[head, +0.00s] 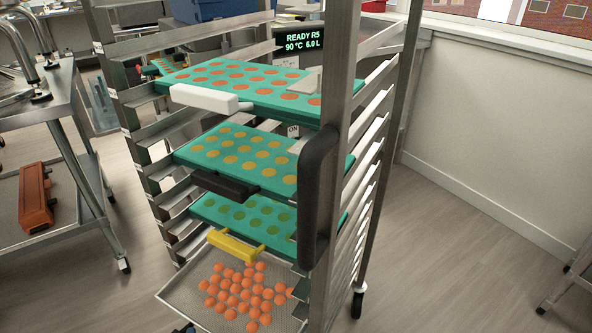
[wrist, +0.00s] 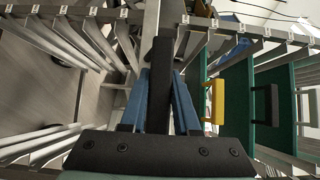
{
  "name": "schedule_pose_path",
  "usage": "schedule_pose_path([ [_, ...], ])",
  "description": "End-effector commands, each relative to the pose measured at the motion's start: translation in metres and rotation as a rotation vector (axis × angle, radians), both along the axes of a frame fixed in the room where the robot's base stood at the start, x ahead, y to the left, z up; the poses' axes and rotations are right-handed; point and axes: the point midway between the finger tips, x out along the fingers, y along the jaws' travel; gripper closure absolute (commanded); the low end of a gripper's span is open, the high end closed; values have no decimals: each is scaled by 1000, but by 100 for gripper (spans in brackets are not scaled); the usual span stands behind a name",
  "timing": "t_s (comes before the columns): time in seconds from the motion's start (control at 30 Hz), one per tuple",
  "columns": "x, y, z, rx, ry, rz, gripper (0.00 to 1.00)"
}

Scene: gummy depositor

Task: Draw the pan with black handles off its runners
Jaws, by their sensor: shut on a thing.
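A metal pan (head: 177,294) full of orange round pieces sits lowest in the rack, its front reaching out past the green trays above. In the wrist view, my gripper (wrist: 163,78) has its blue fingers shut on a black bar handle (wrist: 160,50). This handle lies beyond the yellow handle, on the lower side of the rack, which fits the metal pan. A small dark piece shows at the bottom edge of the head view; I cannot tell whether it is the handle or my gripper. The pan's surface is hidden in the wrist view.
Above sit green trays with a yellow handle (head: 234,247), a black handle (head: 224,185) and a white handle (head: 205,99). The rack's upright with a dark push grip (head: 318,192) stands at the right. A steel cart (head: 85,150) is at left.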

Motion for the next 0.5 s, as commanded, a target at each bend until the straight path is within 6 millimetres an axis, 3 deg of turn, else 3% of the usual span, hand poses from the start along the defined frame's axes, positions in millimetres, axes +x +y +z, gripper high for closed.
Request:
schedule_pose_path([
  [0.5, -40, 23, 4, -2, -6, 1, 100],
])
